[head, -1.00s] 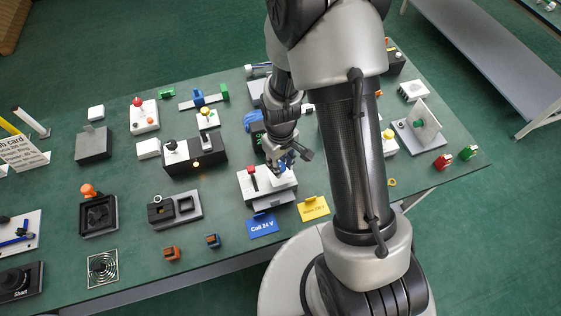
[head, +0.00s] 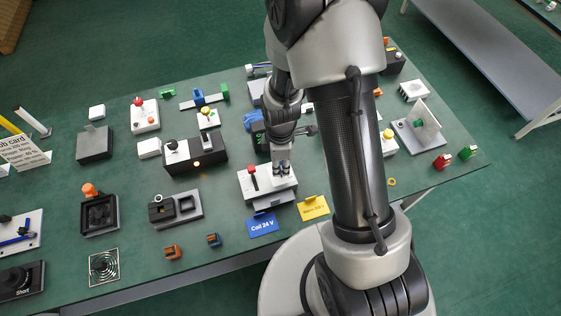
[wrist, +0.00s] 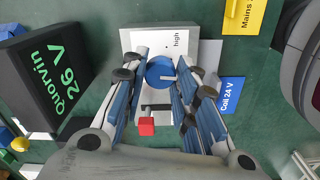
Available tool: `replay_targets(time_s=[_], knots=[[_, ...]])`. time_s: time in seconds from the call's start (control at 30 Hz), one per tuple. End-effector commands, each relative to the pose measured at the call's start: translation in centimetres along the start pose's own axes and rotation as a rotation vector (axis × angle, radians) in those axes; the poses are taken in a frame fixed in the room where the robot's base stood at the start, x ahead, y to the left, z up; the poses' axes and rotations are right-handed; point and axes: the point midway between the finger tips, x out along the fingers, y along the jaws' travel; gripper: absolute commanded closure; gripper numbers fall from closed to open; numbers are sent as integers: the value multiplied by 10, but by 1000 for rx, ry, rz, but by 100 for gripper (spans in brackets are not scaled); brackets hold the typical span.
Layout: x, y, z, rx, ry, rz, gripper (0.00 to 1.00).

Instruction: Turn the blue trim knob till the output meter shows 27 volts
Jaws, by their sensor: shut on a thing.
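The blue trim knob (wrist: 160,72) is on top of a white box (wrist: 145,42) marked "high" in the wrist view. My gripper (wrist: 162,74) is shut on the knob, one finger on each side. In the head view my gripper (head: 281,168) points down at the white box (head: 258,192), and its fingers hide the knob. The output meter (wrist: 50,75) is a black box at the left of the wrist view. It reads "Quorvin 26 V" in green.
A red-tipped lever (head: 252,170) stands on the same white box, close to my fingers. A black unit (head: 196,156) with a dark knob is to the left.

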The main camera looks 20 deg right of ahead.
Motion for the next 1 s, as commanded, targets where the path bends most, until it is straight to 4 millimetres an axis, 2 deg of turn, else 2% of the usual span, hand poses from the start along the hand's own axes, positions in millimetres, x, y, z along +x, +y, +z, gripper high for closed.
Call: replay_targets(time_s=[0.6, 1.0], knots=[[0, 0, 0, -541, 0, 1, 97], [0, 0, 0, -712, 0, 1, 97]])
